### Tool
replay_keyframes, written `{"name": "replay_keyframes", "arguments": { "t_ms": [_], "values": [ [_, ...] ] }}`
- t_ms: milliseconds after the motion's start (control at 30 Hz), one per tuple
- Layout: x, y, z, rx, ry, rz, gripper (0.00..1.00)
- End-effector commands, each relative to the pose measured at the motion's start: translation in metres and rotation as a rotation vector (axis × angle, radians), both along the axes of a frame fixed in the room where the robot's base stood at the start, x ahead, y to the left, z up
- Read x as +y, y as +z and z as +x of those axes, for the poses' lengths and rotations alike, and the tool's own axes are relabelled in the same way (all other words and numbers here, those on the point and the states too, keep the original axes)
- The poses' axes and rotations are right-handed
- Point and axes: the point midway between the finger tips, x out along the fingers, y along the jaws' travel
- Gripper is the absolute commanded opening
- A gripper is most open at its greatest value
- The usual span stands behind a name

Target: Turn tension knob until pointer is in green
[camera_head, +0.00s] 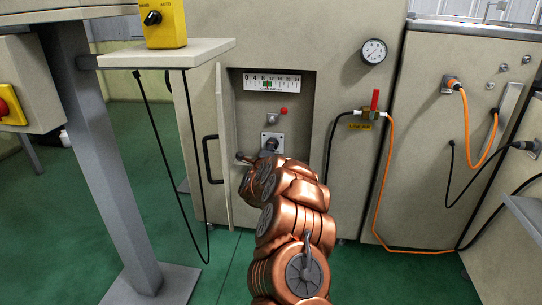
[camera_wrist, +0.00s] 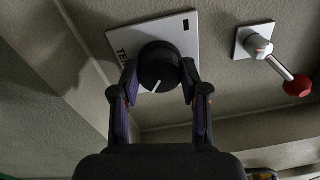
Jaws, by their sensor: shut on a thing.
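The tension knob (camera_wrist: 160,62) is a round black knob with a white line that points down and left in the wrist view. It sits on a white plate (camera_wrist: 190,38) whose lettering, starting "TE", is partly hidden. My gripper (camera_wrist: 159,74) is shut on the knob, with one finger on each side. In the head view the plate (camera_head: 272,137) shows above my arm, and my gripper (camera_head: 266,153) is in front of it. The scale (camera_head: 285,81) is a white strip with numbers and a green patch (camera_head: 267,84) left of its middle. I cannot make out the pointer.
A lever with a red ball (camera_wrist: 297,86) is beside the knob plate; it also shows in the head view (camera_head: 283,111). The open cabinet door (camera_head: 224,145) stands left of my arm. A hanging black cable (camera_head: 150,115) and a grey post (camera_head: 95,150) are further left.

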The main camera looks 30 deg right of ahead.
Motion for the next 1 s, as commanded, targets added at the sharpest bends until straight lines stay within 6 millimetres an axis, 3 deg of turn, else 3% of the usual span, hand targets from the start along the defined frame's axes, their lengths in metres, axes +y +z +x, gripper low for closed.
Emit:
{"name": "replay_keyframes", "arguments": {
  "t_ms": [833,867,1000],
  "values": [
    [-0.0008,-0.0007,-0.0003,-0.090,-0.002,0.105,0.10],
    [-0.0007,-0.0006,-0.0002,-0.090,-0.002,0.105,0.46],
    [-0.0005,-0.0005,-0.0002,-0.090,-0.001,0.105,0.61]
  ]
}}
